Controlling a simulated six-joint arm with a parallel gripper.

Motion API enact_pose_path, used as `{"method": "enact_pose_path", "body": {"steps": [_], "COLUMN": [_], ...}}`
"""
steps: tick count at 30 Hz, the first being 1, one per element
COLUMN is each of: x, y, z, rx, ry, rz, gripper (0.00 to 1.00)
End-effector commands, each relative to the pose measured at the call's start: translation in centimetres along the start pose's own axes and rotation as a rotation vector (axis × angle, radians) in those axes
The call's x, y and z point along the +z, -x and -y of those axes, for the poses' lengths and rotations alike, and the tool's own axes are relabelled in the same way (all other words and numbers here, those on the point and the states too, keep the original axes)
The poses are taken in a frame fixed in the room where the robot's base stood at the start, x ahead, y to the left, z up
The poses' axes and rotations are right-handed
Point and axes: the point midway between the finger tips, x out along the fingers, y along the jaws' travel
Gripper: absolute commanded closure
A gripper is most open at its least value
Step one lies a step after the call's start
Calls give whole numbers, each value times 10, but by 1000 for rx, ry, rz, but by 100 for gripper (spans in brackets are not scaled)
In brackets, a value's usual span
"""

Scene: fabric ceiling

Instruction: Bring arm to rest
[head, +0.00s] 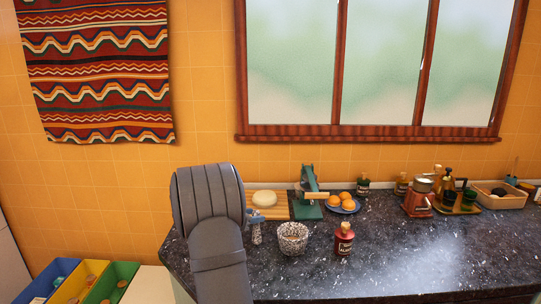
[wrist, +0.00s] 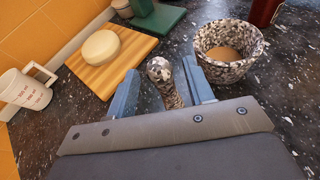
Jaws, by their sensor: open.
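My gripper (wrist: 160,66) is open in the wrist view, with its two blue-grey fingers apart. A speckled pestle (wrist: 159,70) with a round knob stands between the fingers, with gaps on both sides near the knob; its lower end is hidden by the gripper body. In the head view my dark grey arm reaches over the counter's left end, and its gripper (head: 257,235) is partly hidden beside the speckled mortar (head: 293,240). The mortar also shows to the right of the fingers in the wrist view (wrist: 205,46), with something brown inside.
A striped board (head: 280,212) holding a pale round piece (head: 264,198) lies behind the gripper. A white measuring cup (wrist: 26,90) stands at left. A green press (head: 308,190), a plate of oranges (head: 341,205) and a red bottle (head: 344,240) stand rightward. The front right counter is clear.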

Motion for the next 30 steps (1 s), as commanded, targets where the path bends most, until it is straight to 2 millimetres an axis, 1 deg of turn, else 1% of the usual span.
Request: {"method": "enact_pose_path", "body": {"steps": [2, 6, 20, 21, 22, 30], "x": [-15, -14, -14, -15, -15, -15], "y": [-5, 26, 118, 105, 97, 42], "z": [0, -1, -1, 1, 1, 1], "rx": [-1, 5, 4, -4, -6, -4], "ry": [5, 0, 1, 1, 0, 0], "rz": [-1, 1, 0, 0, 0, 0], "gripper": [52, 52, 52, 52, 52, 52]}}
